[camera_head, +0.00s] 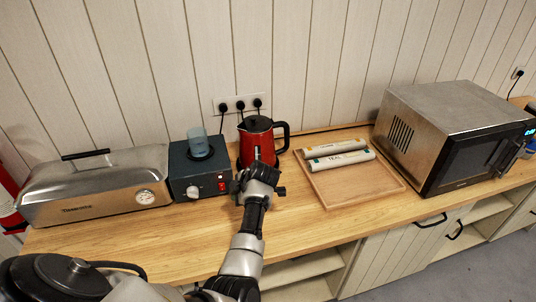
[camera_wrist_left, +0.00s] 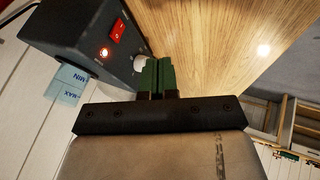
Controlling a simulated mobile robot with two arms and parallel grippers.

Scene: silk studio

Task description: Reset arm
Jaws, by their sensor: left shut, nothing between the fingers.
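My left gripper (camera_head: 258,177) is over the wooden counter, in front of the red kettle (camera_head: 262,140) and just right of the dark heater box (camera_head: 198,168). In the left wrist view its two green fingers (camera_wrist_left: 158,68) are together, with nothing between them. The same heater box shows close to the fingertips in the left wrist view (camera_wrist_left: 85,30), with a red switch (camera_wrist_left: 117,28), a lit lamp (camera_wrist_left: 104,52) and a pale knob (camera_wrist_left: 140,62). My arm and gripper hide the kettle's lower part. My right gripper is in neither view.
A clear blue cup (camera_head: 198,143) stands on the heater box. A steel lidded appliance (camera_head: 95,187) is at left. A wooden tray (camera_head: 345,187) with two labelled rolls (camera_head: 338,154) lies right of the kettle. A microwave (camera_head: 450,130) stands further right. The counter front (camera_head: 315,228) is clear.

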